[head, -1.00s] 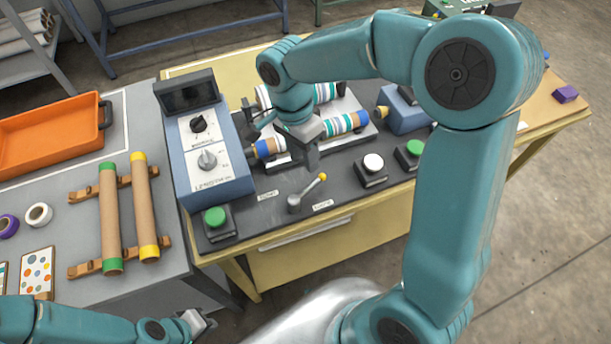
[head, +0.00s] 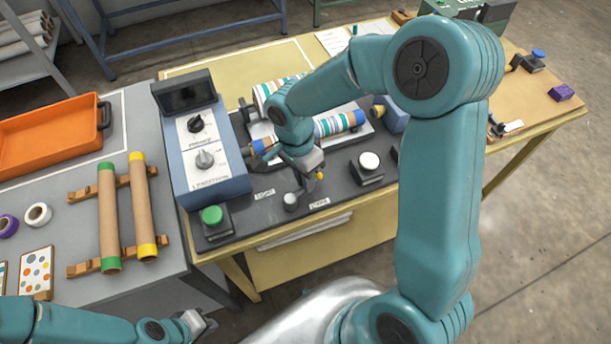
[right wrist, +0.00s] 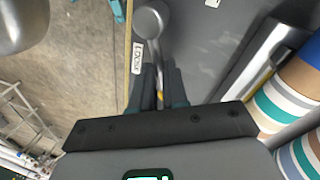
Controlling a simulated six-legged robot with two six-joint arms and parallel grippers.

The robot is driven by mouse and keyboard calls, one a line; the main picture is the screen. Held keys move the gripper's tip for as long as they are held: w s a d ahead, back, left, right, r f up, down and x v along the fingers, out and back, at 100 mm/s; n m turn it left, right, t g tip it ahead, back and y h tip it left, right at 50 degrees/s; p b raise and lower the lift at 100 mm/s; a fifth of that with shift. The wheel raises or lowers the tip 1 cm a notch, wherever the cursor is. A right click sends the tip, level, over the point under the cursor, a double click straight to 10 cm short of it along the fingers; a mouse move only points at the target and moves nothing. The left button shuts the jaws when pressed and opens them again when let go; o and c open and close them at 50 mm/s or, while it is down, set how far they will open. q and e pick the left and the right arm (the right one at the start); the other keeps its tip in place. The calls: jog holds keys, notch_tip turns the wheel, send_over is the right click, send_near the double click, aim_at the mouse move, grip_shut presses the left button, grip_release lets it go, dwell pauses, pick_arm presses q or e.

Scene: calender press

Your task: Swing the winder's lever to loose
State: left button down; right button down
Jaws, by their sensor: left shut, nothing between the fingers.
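The winder's lever (head: 291,201) stands on the dark bed near its front edge, its arm pointing up and right to a yellow knob (head: 320,175). My right gripper (head: 312,182) is down at the knob end. In the right wrist view the lever's round grey hub (right wrist: 150,20) is at the top. Its arm runs down between my two dark fingers (right wrist: 160,85), with a bit of yellow between them; whether they press on it is unclear. Two small white labels (head: 265,194) (head: 319,203) lie by the lever, too small to read surely. My left gripper (head: 206,322) is shut and empty at the bottom.
A blue control box (head: 205,165) with knobs stands left of the lever. A green button (head: 212,216) and a white button (head: 369,161) flank it. Striped rolls (head: 338,123) lie behind. The left table holds two tubes (head: 107,215) on racks and an orange tray (head: 50,140).

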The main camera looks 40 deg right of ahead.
jog(key=shift+s+d+f+m+b, duration=0.1)
jog(key=shift+s+f+m+b, duration=0.1)
jog(key=shift+m+b, duration=0.85)
jog(key=shift+s+r+m+y+b, duration=0.25)
jog(key=shift+s+y+b, duration=0.1)
jog(key=shift+b, duration=0.15)
jog(key=shift+r, duration=0.1)
jog(key=c, duration=1.1)
grip_release()
jog(key=shift+c, duration=0.2)
jog(key=w+r+p, duration=0.1)
jog(key=w+r, duration=0.2)
jog(key=r, duration=1.3)
